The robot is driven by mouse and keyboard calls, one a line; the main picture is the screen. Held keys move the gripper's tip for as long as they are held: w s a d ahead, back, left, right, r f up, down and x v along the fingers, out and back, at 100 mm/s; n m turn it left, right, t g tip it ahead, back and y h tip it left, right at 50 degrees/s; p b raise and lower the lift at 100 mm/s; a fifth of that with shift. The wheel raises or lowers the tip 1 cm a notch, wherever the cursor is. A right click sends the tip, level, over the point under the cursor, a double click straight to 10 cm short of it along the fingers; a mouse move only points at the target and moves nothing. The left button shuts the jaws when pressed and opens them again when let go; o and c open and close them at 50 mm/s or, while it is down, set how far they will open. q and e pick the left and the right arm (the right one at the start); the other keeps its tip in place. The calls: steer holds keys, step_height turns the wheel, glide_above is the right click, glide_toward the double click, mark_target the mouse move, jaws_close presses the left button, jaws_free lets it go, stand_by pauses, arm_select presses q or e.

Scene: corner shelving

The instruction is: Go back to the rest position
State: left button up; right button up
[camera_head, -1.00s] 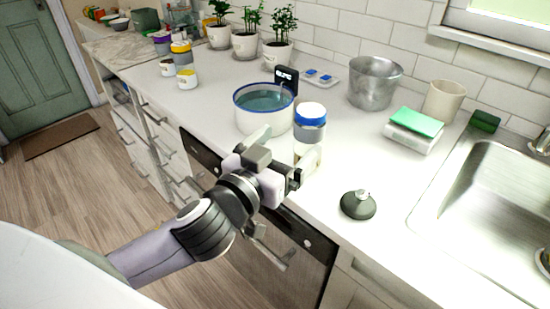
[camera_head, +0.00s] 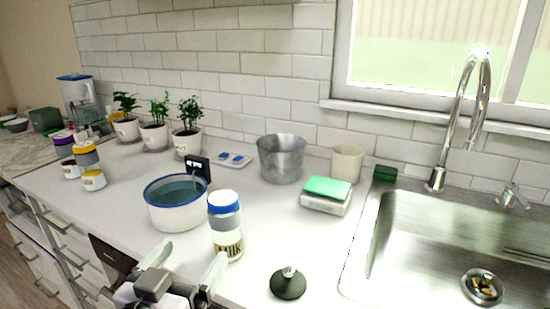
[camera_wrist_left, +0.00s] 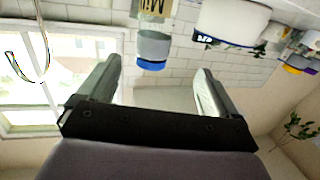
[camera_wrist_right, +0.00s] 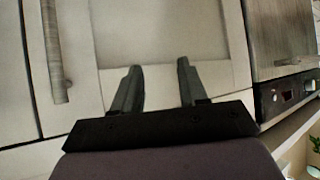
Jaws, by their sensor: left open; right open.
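My left gripper (camera_head: 185,268) is at the bottom of the head view, by the counter's front edge. It is open, with nothing between its fingers, and it also shows in the left wrist view (camera_wrist_left: 158,82). A milk jar (camera_head: 226,228) with a blue lid stands upright on the counter just beyond it; the jar also shows upside down in the left wrist view (camera_wrist_left: 153,46). My right gripper (camera_wrist_right: 160,82) shows only in the right wrist view. It is open and empty, facing light cabinet fronts (camera_wrist_right: 160,30).
On the counter (camera_head: 250,260) stand a white pot (camera_head: 177,215) of liquid, a metal bucket (camera_head: 281,160), a beige cup (camera_head: 346,163), a green-topped scale (camera_head: 326,196) and a dark round object (camera_head: 288,284). A sink (camera_head: 440,255) is at right. Potted plants (camera_head: 187,140) line the wall.

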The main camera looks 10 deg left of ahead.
arm_select(q)
steer(key=s+a+f+g+y, duration=0.1)
steer(key=s+a+f+g, duration=0.2)
steer(key=s+f+g, duration=0.55)
steer(key=s+a+f+g+y, duration=0.1)
steer(key=s+a+f+g, duration=0.3)
steer(key=s+f, duration=0.8)
steer(key=w+d+f+t+h+p, duration=0.1)
steer(key=w+d+f+t, duration=0.1)
steer(key=w+f, duration=0.2)
steer(key=w+d+f+m+t+h+p, duration=0.1)
steer(key=w+d+f+t, duration=0.1)
steer(key=w+f+t, duration=0.1)
steer(key=shift+w+f+t, duration=0.35)
steer(key=shift+w+f, duration=0.15)
steer(key=shift+f, duration=0.65)
